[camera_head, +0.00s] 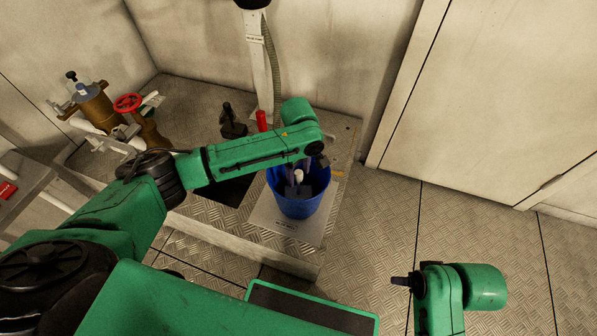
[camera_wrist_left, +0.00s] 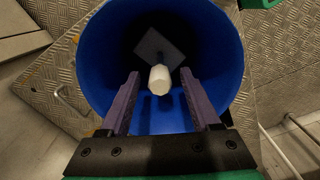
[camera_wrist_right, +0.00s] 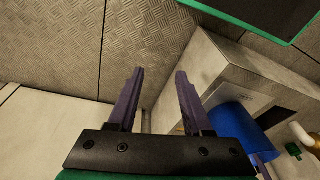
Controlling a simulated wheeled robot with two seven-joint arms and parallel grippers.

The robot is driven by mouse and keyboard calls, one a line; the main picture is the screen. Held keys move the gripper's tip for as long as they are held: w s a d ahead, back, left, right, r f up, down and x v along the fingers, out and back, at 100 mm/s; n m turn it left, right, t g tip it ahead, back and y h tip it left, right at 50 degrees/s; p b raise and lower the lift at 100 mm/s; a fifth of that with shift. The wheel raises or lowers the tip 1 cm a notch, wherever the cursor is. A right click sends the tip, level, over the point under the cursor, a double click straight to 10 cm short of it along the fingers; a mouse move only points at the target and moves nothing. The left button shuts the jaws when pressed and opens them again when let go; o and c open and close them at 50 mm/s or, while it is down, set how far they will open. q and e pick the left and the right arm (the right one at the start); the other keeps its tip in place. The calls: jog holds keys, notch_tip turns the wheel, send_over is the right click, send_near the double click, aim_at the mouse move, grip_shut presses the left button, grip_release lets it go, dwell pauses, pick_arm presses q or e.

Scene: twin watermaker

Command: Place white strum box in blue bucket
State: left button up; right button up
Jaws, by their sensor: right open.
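The white strum box (camera_wrist_left: 160,80) is a small pale cylinder seen inside the blue bucket (camera_wrist_left: 95,55) in the left wrist view. It also shows as a small white shape (camera_head: 298,175) in the bucket (camera_head: 300,206) in the head view. My left gripper (camera_wrist_left: 159,74) points down into the bucket with its fingers apart. The strum box appears between and beyond the fingers, with gaps on both sides. Whether it rests on the bucket floor is unclear. My right gripper (camera_wrist_right: 158,72) is open and empty, away from the bucket; it also shows in the head view (camera_head: 401,281).
The bucket stands on a light plate (camera_head: 262,217) on a raised metal platform (camera_head: 205,215). A grey square (camera_wrist_left: 157,46) lies inside the bucket. A red-wheeled valve (camera_head: 127,103) stands at left, and a post with a hose (camera_head: 278,75) rises behind. Patterned floor at right is clear.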

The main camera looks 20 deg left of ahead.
pick_arm(q)
jog(key=shift+r, duration=0.35)
notch_tip(320, 180, up, 12)
jog(key=p, duration=0.4)
jog(key=shift+f+p, duration=0.2)
jog(key=shift+p, duration=0.15)
pick_arm(e)
notch_tip(320, 180, down, 11)
jog(key=d, duration=0.1)
jog(key=shift+d+r+m+h, duration=0.15)
jog(key=shift+d+m+h, duration=0.15)
jog(key=shift+d, duration=0.05)
